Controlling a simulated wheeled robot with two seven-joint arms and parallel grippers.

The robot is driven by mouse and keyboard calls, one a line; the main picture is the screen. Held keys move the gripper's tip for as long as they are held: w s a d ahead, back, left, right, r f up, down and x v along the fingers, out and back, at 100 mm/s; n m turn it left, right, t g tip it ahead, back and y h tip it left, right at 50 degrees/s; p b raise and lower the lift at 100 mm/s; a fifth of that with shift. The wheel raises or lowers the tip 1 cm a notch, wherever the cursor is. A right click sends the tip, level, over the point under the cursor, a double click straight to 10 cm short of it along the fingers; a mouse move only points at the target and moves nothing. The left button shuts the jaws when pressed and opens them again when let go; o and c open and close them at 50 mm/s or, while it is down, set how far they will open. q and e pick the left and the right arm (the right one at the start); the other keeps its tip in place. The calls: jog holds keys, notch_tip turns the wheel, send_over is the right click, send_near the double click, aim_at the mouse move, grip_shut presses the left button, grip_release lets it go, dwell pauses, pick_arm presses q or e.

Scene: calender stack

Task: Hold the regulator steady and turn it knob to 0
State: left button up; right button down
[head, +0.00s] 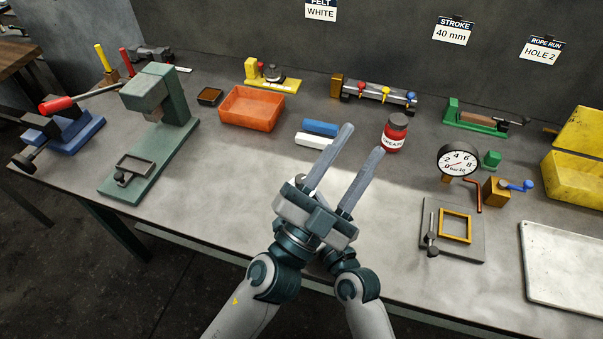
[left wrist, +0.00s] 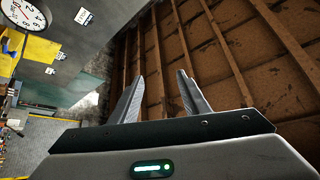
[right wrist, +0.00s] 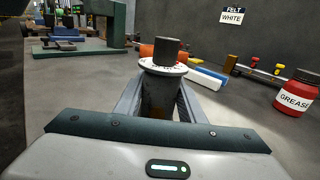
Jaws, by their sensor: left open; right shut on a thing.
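In the right wrist view the regulator (right wrist: 162,68) stands upright, with a pale round dial plate bearing marks and a dark cylindrical knob (right wrist: 166,50) on top. Its lower body is dark between the fingers of my right gripper (right wrist: 161,100), which is shut on it. The dial marks are too small to read. In the head view my left gripper (head: 361,152) is open and empty, and its fingers point up and away over the bench. It hides most of my right gripper and the regulator there. The left wrist view shows the open left fingers (left wrist: 160,90) against the ceiling.
On the bench (head: 240,200) stand a red grease jar (head: 396,132), an orange tray (head: 252,108), blue and white bars (head: 318,135), a gauge (head: 458,160) and a green press (head: 160,110). A frame fixture (head: 465,250) and a white tray (head: 560,270) lie at the right.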

pick_arm(q)
jog(key=s+d+r+m+g+h, duration=0.5)
jog(key=m+g+h, duration=0.3)
jog(key=m, duration=0.4)
jog(key=s+d+f+m+g+y, duration=0.1)
jog(key=s+d+m+g+y, duration=0.5)
jog(key=m+g, duration=1.35)
jog(key=w+a+f+m+t+y, duration=0.2)
jog(key=w+a+f+m+y, duration=0.1)
jog(key=f+m+y, duration=0.25)
jog(key=w+a+f+m+t+y, duration=0.2)
jog(key=w+a+f+m+y, duration=0.1)
jog(key=f+m+y, duration=0.3)
jog(key=w+a+r+m+t+y, duration=0.2)
jog(key=w+a, duration=0.4)
jog(key=w+a+r+m+t+y, duration=0.2)
jog(key=w+a+r+t+y, duration=0.1)
jog(key=w+a, duration=0.3)
jog(key=shift+a+y, duration=0.35)
jog(key=shift+a, duration=0.4)
